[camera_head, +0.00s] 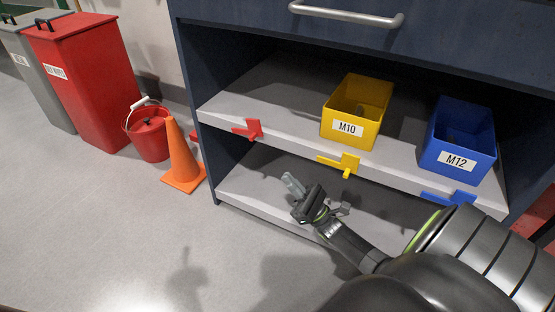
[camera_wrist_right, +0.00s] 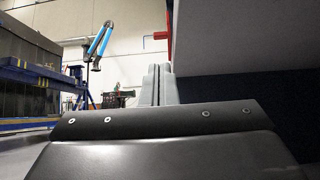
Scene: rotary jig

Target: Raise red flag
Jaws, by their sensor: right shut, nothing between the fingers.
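The red flag (camera_head: 253,128) is mounted on the front edge of the middle shelf, at its left end. Its thin arm sticks out sideways to the left. In the right wrist view a red piece, which looks like the flag (camera_wrist_right: 169,32), shows beyond the fingertips with a short arm pointing left. My right gripper (camera_head: 290,183) is shut and empty. In the head view it is below and to the right of the red flag, in front of the lower shelf, apart from the flag. Its fingers (camera_wrist_right: 158,85) are together in the wrist view. My left gripper is not in view.
A yellow flag (camera_head: 348,163) and a blue flag (camera_head: 460,199) sit along the same shelf edge. Above them stand a yellow bin (camera_head: 341,128) marked M10 and a blue bin (camera_head: 452,158) marked M12. An orange cone (camera_head: 181,155) and red bucket (camera_head: 150,139) stand left of the cabinet.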

